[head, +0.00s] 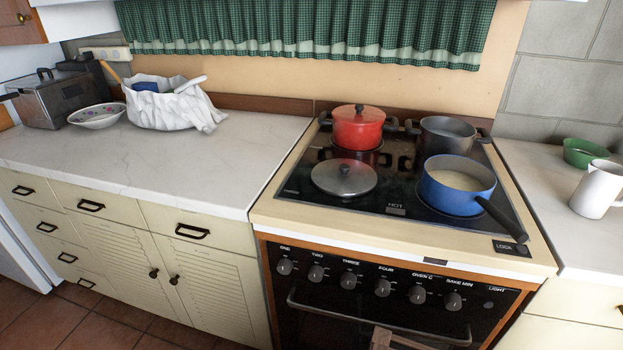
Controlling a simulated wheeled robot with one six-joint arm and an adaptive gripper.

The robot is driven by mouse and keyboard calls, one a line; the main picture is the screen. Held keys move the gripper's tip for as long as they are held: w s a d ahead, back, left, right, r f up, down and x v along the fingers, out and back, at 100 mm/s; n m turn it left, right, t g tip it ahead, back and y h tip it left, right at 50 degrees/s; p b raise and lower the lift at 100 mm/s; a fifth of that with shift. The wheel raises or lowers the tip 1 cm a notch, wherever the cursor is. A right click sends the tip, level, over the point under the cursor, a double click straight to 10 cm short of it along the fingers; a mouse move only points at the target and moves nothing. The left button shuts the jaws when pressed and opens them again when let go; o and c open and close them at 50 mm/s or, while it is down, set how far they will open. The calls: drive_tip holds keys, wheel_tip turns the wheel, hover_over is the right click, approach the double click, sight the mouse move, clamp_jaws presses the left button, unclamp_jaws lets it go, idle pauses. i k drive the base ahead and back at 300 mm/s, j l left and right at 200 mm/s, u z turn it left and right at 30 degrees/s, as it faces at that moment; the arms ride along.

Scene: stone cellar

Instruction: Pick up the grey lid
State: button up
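The grey lid (344,178) is a round, shiny metal disc with a small dark knob on top. It lies flat, knob up, on the front left part of the black cooktop (300,190). No pot shows beneath it. My gripper is not in view.
A red lidded pot (359,129) stands just behind the lid. A dark grey pot (447,138) is at the back right, and a blue pan (456,190) with pale contents is at the front right, its black handle pointing forward. The white counter (200,165) to the left is mostly clear.

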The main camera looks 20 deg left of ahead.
sight(337, 177)
drive_tip(key=u, duration=1.05)
